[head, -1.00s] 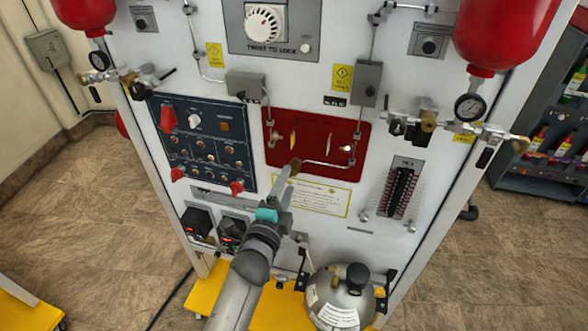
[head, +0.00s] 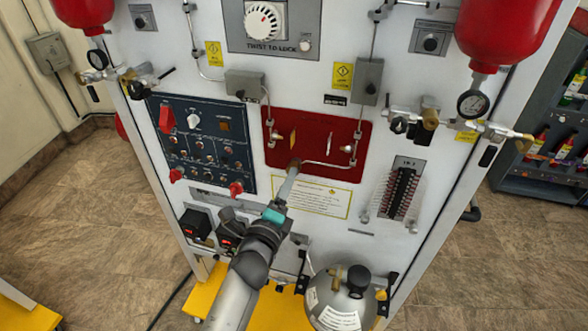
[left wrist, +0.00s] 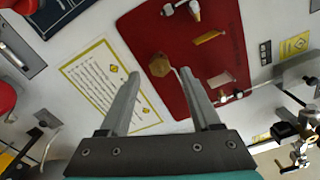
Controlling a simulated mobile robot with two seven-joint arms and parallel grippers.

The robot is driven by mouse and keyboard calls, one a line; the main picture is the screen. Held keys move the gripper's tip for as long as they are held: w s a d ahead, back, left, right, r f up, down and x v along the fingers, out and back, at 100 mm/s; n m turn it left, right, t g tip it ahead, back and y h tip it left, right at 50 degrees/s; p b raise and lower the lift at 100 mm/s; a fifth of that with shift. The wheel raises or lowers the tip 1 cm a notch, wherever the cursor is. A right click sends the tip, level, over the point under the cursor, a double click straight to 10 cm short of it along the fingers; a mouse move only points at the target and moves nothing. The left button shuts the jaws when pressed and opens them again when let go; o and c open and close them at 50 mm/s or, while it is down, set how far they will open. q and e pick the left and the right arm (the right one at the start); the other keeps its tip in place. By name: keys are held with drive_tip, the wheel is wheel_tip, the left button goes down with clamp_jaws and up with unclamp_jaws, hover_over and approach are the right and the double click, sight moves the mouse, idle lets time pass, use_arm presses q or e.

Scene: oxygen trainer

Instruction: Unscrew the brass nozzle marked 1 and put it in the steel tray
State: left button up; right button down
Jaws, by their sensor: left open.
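A brass hex-shaped nozzle (left wrist: 159,65) is at the edge of the red panel (left wrist: 190,95). It also shows in the head view (head: 294,164), partly hidden by my gripper. No number is readable on it. My left gripper (left wrist: 161,78) is open and points at the panel, with the nozzle seen between and just beyond its two fingertips. I cannot tell whether the fingers touch it. In the head view the left gripper (head: 288,182) reaches the lower edge of the red panel (head: 345,128). The steel tray and my right gripper are not in view.
A bent metal pipe (head: 325,164) runs close to the nozzle along the red panel. A paper notice (head: 318,199) is just below. A blue switch panel (head: 190,140) is at left. A steel sphere (head: 338,297) stands low, right of my arm.

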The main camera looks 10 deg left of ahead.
use_arm(q)
drive_tip(key=m, duration=0.2)
drive_tip(key=shift+m, duration=0.3)
drive_tip(key=m, duration=0.3)
drive_tip(key=shift+b, duration=0.35)
drive_tip(key=shift+m, duration=0.3)
drive_tip(key=shift+m, duration=0.4)
drive_tip(key=shift+w, duration=0.1)
drive_tip(key=shift+w, duration=1.8)
